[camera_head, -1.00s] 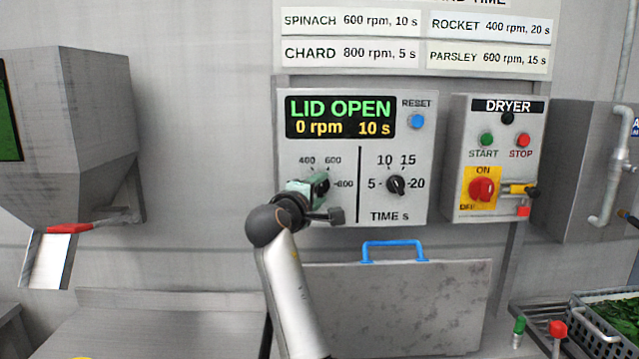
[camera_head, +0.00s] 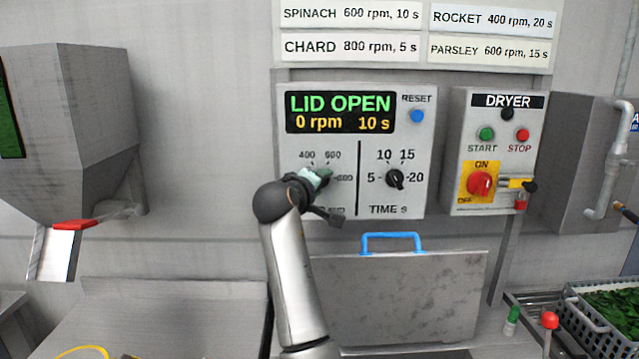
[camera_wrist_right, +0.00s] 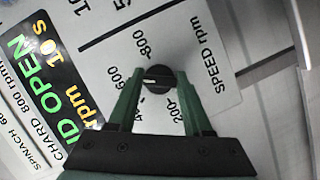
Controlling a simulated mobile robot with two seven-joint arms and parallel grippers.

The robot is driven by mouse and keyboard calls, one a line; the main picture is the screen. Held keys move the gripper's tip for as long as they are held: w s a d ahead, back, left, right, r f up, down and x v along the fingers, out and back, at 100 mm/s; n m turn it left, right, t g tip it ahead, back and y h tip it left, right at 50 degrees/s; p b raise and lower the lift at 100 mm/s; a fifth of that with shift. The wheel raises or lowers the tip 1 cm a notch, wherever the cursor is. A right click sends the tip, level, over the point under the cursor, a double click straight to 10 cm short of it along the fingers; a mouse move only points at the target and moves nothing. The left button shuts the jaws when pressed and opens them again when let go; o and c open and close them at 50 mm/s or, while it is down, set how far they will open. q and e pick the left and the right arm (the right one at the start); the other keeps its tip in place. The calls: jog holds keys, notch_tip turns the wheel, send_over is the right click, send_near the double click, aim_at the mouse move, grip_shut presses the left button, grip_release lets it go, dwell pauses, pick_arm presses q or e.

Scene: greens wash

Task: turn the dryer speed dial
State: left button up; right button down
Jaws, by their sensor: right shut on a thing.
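The dryer speed dial is a round black knob on the left half of the grey control panel (camera_head: 430,150). My right gripper (camera_head: 320,178) covers most of it in the head view. In the right wrist view the speed dial (camera_wrist_right: 158,78) sits between the green fingers of my right gripper (camera_wrist_right: 160,76), which is shut on it. Its white pointer mark faces left in that view, toward the 600 side. The display (camera_head: 340,112) reads LID OPEN, 0 rpm, 10 s. My left gripper is not in view.
The time dial (camera_head: 395,179) is close to the right of my gripper. A blue reset button (camera_head: 417,116) is above it. The dryer switch box (camera_head: 495,200) stands further right. A steel lid with a blue handle (camera_head: 392,236) is below the panel.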

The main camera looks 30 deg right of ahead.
jog(key=shift+c, duration=1.6)
grip_release()
jog(key=b+v, duration=0.2)
jog(key=v, duration=1)
jog(key=shift+a+b, duration=0.3)
jog(key=shift+s, duration=0.1)
